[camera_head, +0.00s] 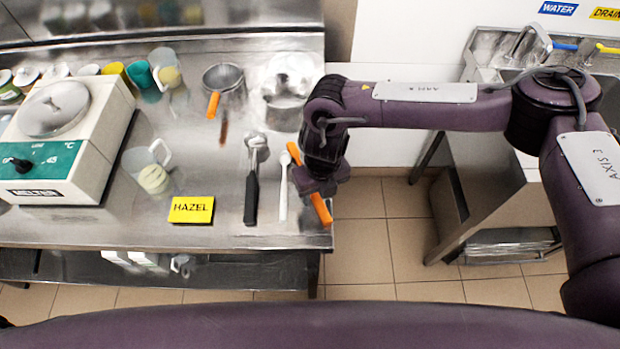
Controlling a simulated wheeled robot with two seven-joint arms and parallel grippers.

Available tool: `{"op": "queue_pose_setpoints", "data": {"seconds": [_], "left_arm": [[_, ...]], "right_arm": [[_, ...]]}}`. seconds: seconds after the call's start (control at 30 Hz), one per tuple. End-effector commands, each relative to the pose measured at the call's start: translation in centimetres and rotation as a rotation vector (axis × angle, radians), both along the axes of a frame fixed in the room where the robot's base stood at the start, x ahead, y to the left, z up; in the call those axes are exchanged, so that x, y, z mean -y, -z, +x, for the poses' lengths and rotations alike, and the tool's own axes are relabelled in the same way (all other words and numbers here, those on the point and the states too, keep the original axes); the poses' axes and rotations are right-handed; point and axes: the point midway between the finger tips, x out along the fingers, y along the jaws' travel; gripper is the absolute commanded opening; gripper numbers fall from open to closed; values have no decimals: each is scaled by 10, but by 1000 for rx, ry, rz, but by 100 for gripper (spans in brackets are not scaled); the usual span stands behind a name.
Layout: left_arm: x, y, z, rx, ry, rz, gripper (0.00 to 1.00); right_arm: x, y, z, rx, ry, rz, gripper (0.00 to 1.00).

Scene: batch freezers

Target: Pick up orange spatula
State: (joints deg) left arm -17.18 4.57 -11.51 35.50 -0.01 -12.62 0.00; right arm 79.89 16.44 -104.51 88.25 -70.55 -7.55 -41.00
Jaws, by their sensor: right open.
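The orange spatula (321,209) lies on the steel table (190,228) near its right edge, its orange handle toward the front. Its middle part is hidden by my right gripper (318,190), and another orange part shows to the upper left of the gripper. My right gripper is open and sits over the spatula, pointing down. I cannot tell whether its fingers are around the handle or above it. My left gripper is not in view.
A white spoon (284,190) and a black-handled scoop (252,190) lie just left of the spatula. A yellow HAZEL card (191,210), a jug (148,172), a pot (223,82) and a MELTER machine (62,140) stand further left. Tiled floor lies right of the table.

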Motion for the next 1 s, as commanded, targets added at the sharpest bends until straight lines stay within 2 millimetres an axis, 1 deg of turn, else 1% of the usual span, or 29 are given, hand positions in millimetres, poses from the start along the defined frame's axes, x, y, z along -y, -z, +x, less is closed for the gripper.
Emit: {"op": "queue_pose_setpoints", "data": {"seconds": [0.03,0.13,0.33,0.67,1.0], "left_arm": [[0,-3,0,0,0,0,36],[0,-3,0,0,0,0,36],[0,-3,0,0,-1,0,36],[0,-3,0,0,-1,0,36],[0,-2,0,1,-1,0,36]], "right_arm": [[0,4,0,-1,0,-2,44],[0,10,0,0,-1,0,44],[0,11,0,0,-1,0,44],[0,10,0,1,0,0,1],[-1,8,0,1,0,2,0]]}}
